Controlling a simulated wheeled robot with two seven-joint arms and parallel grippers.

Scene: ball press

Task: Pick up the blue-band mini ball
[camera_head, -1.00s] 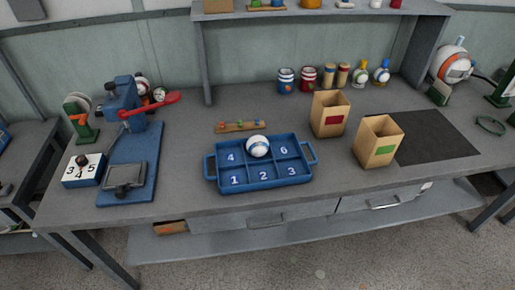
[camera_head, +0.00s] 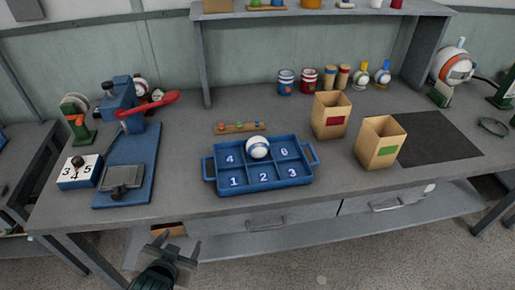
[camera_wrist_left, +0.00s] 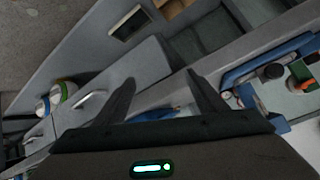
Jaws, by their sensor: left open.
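The mini ball (camera_head: 258,147), white with a blue band, sits in the back middle compartment of the blue tray (camera_head: 264,190). The tray has numbered compartments and two side handles. My left gripper (camera_head: 176,249) is at the bottom of the head view, in front of the bench's front edge, below and left of the tray. It is open and apart from the ball. Its two spread fingers (camera_wrist_left: 163,80) also show in the left wrist view, with nothing between them. My right gripper is not in view.
A blue press (camera_head: 125,160) with a red lever (camera_head: 152,105) stands left of the tray. Two open cardboard boxes (camera_head: 330,117) (camera_head: 379,146) stand to the right. A peg board (camera_head: 240,128) lies behind the tray. Bench surface in front of the tray is clear.

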